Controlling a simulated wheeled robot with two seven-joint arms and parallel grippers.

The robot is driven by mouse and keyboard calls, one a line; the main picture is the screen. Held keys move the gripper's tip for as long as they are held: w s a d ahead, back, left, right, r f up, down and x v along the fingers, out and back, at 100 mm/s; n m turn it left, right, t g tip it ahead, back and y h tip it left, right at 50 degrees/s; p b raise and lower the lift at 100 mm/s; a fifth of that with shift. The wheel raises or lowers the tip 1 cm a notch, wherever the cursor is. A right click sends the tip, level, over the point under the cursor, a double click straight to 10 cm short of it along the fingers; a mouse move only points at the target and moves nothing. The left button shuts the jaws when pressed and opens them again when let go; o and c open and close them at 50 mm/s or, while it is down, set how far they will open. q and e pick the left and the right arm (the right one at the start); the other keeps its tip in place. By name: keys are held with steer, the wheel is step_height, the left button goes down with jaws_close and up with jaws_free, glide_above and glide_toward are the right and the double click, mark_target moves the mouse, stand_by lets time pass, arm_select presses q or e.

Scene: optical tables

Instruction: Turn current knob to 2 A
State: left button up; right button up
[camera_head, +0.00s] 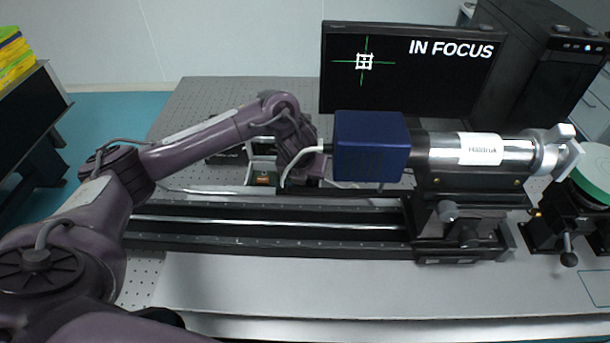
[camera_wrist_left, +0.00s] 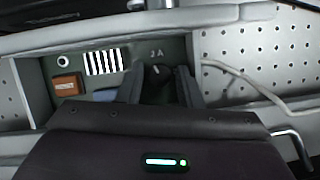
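The current knob (camera_wrist_left: 158,88) is dark and round, on the grey-green panel of a small box (camera_wrist_left: 48,66) in the left wrist view. A short white pointer mark shows at its top, below a small blurred label ending in "A" (camera_wrist_left: 158,54); I cannot read the digit surely. My left gripper (camera_wrist_left: 160,92) has one finger on each side of the knob, and the knob fills the space between them. My right gripper is not in view.
An orange switch (camera_wrist_left: 68,85) and a striped patch (camera_wrist_left: 103,62) sit left of the knob. A white cable (camera_wrist_left: 245,78) runs at right. The blue housing (camera_head: 370,147) and black rail (camera_head: 270,230) stand in front; a monitor (camera_head: 410,85) reads "IN FOCUS".

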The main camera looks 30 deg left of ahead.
arm_select(q)
steer(key=shift+c, duration=0.2)
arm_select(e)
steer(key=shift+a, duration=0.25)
arm_select(q)
jaws_close()
steer(key=m+b, duration=0.1)
steer(key=b, duration=0.1)
steer(key=m+h+b, duration=0.1)
steer(key=m+b, duration=0.1)
steer(key=b, duration=0.1)
steer(key=shift+a+f, duration=0.15)
steer(key=shift+f, duration=0.15)
steer(key=shift+r+m+h+b, duration=0.2)
steer(key=shift+m+h+b, duration=0.2)
steer(key=shift+m, duration=0.3)
steer(key=shift+r, duration=0.1)
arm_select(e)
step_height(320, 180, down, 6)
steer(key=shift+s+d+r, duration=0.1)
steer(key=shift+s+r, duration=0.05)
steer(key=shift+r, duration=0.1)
arm_select(q)
steer(key=shift+o, duration=0.2)
jaws_free()
steer(key=shift+r, duration=0.1)
